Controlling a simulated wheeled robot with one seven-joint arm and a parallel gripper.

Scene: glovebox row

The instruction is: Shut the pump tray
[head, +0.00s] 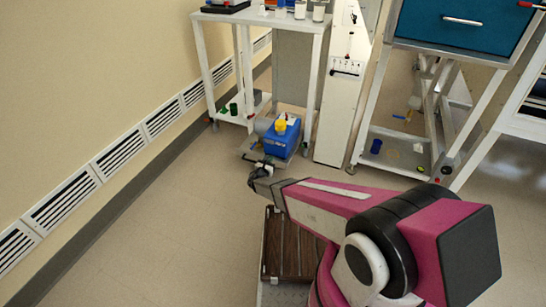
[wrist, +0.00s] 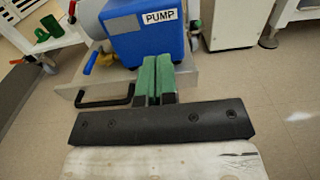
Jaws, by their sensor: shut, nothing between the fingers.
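The pump tray (head: 247,156) is a light grey tray low at the floor, standing out in front of the white bench's lower shelf. It carries a blue pump (head: 283,139) with a yellow part on top. In the wrist view the pump (wrist: 148,45) bears a "PUMP" label, and the tray's front (wrist: 72,89) has a black bar handle (wrist: 104,103). My gripper (head: 256,168) is at the tray's front. In the wrist view my gripper (wrist: 157,66) has its green fingers together and empty, right of the handle. I cannot tell whether they touch the tray.
The white bench (head: 262,18) stands behind the tray, with green items (head: 233,109) on its lower shelf. A white cabinet (head: 341,120) stands close to the tray's right. A wall with vents (head: 119,153) runs along the left. The floor (head: 175,215) at left is clear.

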